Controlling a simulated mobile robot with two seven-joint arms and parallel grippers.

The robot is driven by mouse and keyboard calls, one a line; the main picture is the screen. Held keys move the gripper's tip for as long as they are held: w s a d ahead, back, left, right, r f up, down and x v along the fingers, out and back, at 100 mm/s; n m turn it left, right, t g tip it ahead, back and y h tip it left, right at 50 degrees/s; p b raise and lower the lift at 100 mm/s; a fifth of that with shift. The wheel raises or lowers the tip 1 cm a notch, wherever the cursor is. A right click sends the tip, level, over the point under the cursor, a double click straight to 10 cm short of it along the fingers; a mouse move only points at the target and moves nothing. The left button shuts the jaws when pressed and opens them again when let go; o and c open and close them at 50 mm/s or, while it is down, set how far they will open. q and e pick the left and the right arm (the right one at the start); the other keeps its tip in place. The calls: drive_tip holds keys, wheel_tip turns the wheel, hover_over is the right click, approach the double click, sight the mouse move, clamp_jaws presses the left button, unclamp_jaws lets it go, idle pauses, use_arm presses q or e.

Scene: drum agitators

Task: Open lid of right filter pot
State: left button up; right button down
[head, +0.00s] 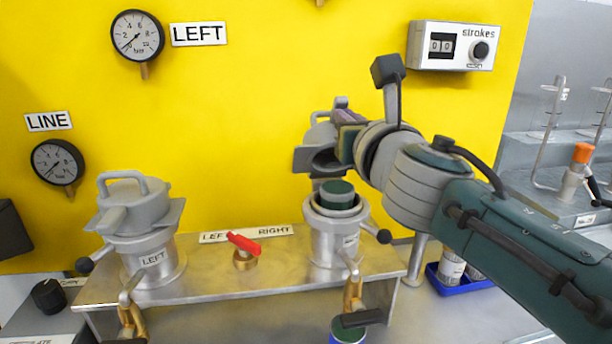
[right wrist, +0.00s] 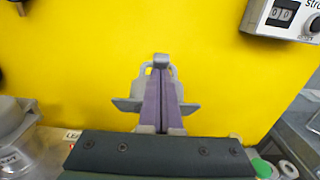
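The right filter pot (head: 337,255) is a silver cylinder on the metal bench. Its top is uncovered and a green-topped insert (head: 337,195) shows inside. Its grey lid (head: 306,158) is raised above the pot and stands tilted toward the yellow wall. My right gripper (head: 345,118) is at the lid's handle, and its purple fingers (right wrist: 161,95) look closed together on it. The lid's side wings (right wrist: 126,104) show on both sides of the fingers in the right wrist view. The fingers partly hide the handle. My left gripper is not in view.
The left filter pot (head: 153,262) has its lid (head: 135,203) on. A red selector lever (head: 243,243) sits between the pots. Brass valves (head: 353,292) are in front. A stroke counter (head: 452,46) is on the wall. A blue tray (head: 436,282) lies at the right.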

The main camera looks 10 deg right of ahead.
sight(342, 105)
drive_tip(key=shift+w+a+r+b, duration=0.1)
drive_tip(key=shift+w+r+b, duration=0.25)
drive_tip(key=shift+w, duration=0.4)
drive_tip(key=shift+w+r+b, duration=0.2)
drive_tip(key=shift+w+r, duration=0.15)
drive_tip(key=shift+w, duration=0.4)
drive_tip(key=shift+w+r, duration=0.25)
drive_tip(key=shift+w, duration=0.05)
